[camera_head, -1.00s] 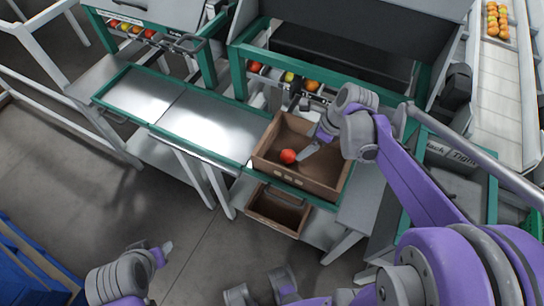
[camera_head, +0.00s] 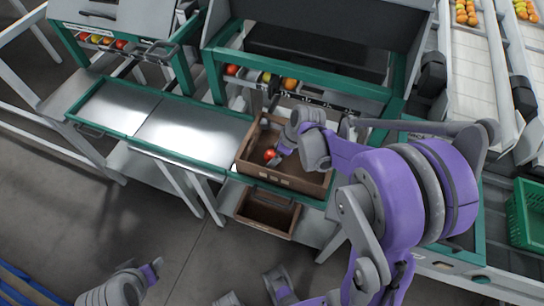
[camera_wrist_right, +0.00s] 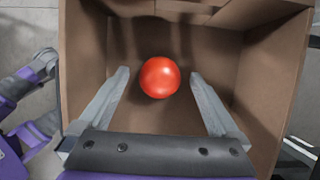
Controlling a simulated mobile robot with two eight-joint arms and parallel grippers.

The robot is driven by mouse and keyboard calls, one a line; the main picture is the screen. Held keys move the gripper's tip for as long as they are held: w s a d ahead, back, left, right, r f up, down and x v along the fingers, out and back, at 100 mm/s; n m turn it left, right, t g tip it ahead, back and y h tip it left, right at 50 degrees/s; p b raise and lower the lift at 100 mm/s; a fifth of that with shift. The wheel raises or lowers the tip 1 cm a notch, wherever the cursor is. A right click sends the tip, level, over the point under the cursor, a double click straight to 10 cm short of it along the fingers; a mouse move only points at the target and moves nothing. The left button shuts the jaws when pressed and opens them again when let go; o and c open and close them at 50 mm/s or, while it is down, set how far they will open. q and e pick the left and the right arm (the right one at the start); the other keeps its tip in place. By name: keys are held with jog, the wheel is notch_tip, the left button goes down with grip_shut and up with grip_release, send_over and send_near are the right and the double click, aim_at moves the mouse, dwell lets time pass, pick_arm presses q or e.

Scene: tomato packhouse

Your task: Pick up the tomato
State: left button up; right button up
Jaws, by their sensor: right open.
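A red tomato (camera_head: 270,154) lies in a brown cardboard box (camera_head: 246,166) on the metal bench. It also shows in the right wrist view (camera_wrist_right: 160,77), on the bottom of the box (camera_wrist_right: 88,50). My right gripper (camera_head: 273,159) reaches down into the box at the tomato. In the right wrist view its open fingers (camera_wrist_right: 160,90) stand left and right of the tomato, with gaps on both sides. My left gripper (camera_head: 155,268) is low at the left of the head view, away from the bench; its jaw state is unclear.
A second brown box (camera_head: 268,214) sits below the bench front. Bare steel trays (camera_head: 180,130) with green rims lie left of the box. A chute with several tomatoes (camera_head: 265,78) is behind it. A green crate (camera_head: 525,215) stands far right.

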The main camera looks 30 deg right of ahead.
jog(key=c, duration=1)
jog(key=shift+r, duration=0.15)
